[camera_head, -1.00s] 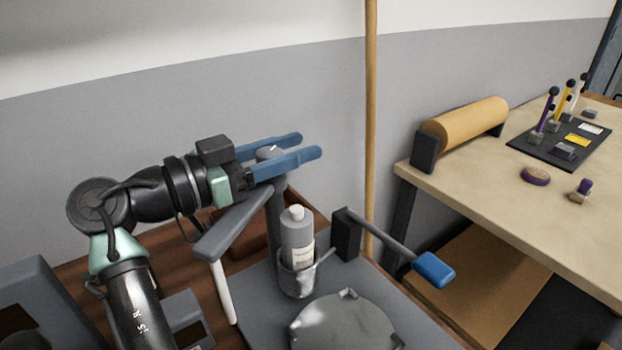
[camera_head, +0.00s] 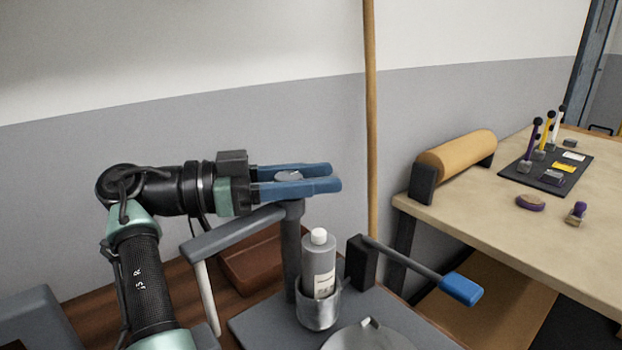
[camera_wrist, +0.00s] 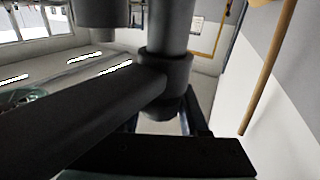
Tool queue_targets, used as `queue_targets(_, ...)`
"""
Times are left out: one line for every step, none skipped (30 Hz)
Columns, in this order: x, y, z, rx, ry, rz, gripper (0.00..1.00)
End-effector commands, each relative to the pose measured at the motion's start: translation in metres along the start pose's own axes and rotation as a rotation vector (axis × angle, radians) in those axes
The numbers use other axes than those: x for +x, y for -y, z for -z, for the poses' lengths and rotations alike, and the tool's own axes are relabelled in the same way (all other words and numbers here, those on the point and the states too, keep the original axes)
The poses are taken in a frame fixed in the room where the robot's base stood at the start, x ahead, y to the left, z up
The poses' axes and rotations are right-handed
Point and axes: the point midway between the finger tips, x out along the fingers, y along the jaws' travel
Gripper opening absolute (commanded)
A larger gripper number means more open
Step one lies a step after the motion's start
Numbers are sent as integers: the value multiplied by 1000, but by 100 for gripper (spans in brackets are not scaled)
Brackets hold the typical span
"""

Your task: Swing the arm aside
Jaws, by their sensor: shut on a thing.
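A flat grey swing arm (camera_head: 235,232) reaches left from the top of an upright grey post (camera_head: 291,265). A thin white rod (camera_head: 207,298) hangs from its outer end. My gripper (camera_head: 330,177), with blue fingers, is level and points right. Its fingers lie on both sides of the round post top (camera_head: 288,176) and are shut on it. In the wrist view, the swing arm (camera_wrist: 85,115) runs from lower left to a round collar (camera_wrist: 165,72). The exact contact of the fingers is hidden there.
A grey bottle (camera_head: 319,262) stands in a metal cup (camera_head: 318,310) just right of the post. A blue-handled lever (camera_head: 462,289) sticks out farther right. A brown tray (camera_head: 250,262) lies behind. A workbench (camera_head: 480,222) with a tan roll (camera_head: 457,155) stands at right.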

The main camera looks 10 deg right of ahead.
Motion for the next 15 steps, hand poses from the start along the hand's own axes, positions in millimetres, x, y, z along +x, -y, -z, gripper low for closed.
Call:
queue_targets(0,0,-1,-1,2,-1,0)
queue_targets(0,0,-1,-1,3,-1,0)
queue_targets(0,0,-1,-1,3,-1,0)
queue_targets(0,0,-1,-1,3,-1,0)
queue_targets(0,0,-1,-1,3,-1,0)
queue_targets(0,0,-1,-1,3,-1,0)
queue_targets(0,0,-1,-1,3,-1,0)
queue_targets(0,0,-1,-1,3,-1,45)
queue_targets(0,0,-1,-1,3,-1,52)
queue_targets(0,0,-1,-1,3,-1,58)
queue_targets(0,0,-1,-1,3,-1,63)
queue_targets(0,0,-1,-1,3,0,70)
queue_targets(0,0,-1,-1,3,0,74)
queue_targets(0,0,-1,-1,2,0,74)
queue_targets(0,0,-1,-1,2,0,74)
